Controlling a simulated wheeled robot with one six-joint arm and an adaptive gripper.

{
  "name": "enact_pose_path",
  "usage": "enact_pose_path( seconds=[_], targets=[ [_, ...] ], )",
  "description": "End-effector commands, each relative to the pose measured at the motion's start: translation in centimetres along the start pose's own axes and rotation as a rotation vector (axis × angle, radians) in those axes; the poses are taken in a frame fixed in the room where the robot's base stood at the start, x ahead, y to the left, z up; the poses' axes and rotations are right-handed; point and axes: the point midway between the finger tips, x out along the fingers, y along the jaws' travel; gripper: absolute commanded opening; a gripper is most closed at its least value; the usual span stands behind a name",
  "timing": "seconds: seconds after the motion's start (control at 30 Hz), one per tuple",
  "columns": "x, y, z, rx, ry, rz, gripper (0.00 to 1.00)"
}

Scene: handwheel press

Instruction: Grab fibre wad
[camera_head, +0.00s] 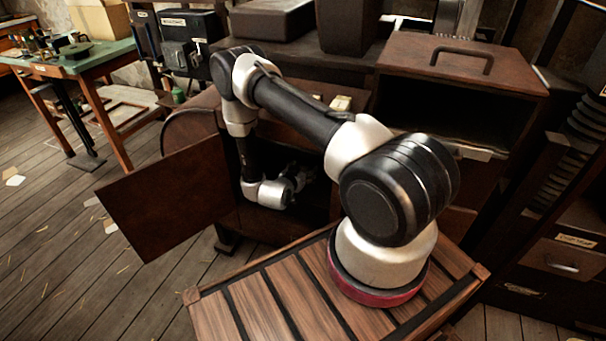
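My gripper (308,175) is at the end of my arm, reaching into the dark opening of a low wooden cabinet (270,222). It is small, dark and in shadow, so I cannot tell if its fingers are open or shut, or if anything is between them. I cannot make out a fibre wad in this view; the inside of the cabinet is mostly dark and partly covered by my arm.
The cabinet's brown door (168,203) stands open to the left. A small pale item (341,103) shows behind my arm. An open-fronted wooden box (462,62) with a handle stands right. A green-topped table (75,62) is far left; floor (60,250) between is mostly clear.

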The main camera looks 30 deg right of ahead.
Motion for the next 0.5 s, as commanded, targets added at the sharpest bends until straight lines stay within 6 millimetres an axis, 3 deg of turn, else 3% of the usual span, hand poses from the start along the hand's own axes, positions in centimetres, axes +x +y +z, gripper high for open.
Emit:
enact_pose_path(
  seconds=[0.03,0.2,0.5],
  targets=[
    [-0.01,0.0,0.0,0.0,0.0,0.0,0.55],
    [-0.02,0.0,0.0,0.0,0.0,0.0,0.24],
    [-0.05,-0.01,-0.03,0.0,0.0,0.0,0.24]
  ],
)
